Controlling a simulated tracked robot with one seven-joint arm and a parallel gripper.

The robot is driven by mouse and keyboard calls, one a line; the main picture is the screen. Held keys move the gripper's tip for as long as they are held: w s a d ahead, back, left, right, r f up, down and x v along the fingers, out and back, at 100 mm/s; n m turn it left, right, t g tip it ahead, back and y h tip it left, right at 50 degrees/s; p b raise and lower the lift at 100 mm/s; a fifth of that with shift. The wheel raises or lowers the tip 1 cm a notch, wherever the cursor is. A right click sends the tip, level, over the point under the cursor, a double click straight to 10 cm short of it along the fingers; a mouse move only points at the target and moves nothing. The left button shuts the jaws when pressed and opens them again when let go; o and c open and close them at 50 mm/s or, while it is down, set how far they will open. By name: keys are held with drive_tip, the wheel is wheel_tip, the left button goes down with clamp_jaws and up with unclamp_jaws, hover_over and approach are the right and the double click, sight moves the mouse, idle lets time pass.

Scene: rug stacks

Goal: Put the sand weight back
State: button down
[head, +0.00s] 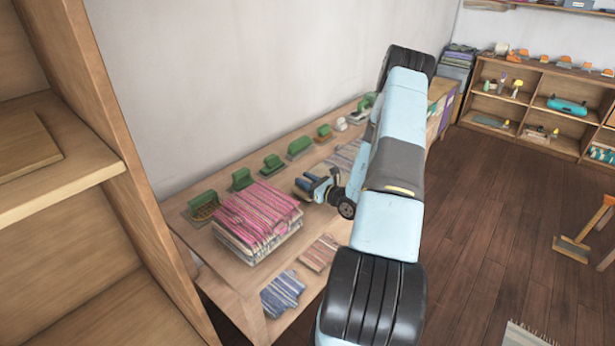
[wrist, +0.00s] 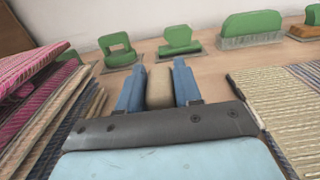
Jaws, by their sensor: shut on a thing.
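My gripper (wrist: 158,88) is shut on the sand weight (wrist: 160,90), a small tan block between its two blue fingers in the wrist view. The weight's lower part is hidden by the gripper body. In the head view my gripper (head: 318,186) is over the wooden table (head: 222,259), just right of the pink-topped rug stack (head: 258,208); I cannot make out the weight there. Several green-topped pieces stand in a row along the wall, including a looped one (wrist: 118,50) and a knobbed one (wrist: 180,42), both beyond my fingers on dark pads.
The rug stack (wrist: 28,82) is close at left in the wrist view, a beige striped rug (wrist: 284,112) at right. A long green-topped brush (wrist: 250,28) stands at the back. A wooden shelf (head: 120,150) rises at the near left. Bare tabletop shows between my fingers and the green row.

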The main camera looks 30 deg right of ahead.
drive_tip(key=shift+f, duration=0.5)
drive_tip(key=c, duration=0.8)
unclamp_jaws()
drive_tip(key=shift+o, duration=0.2)
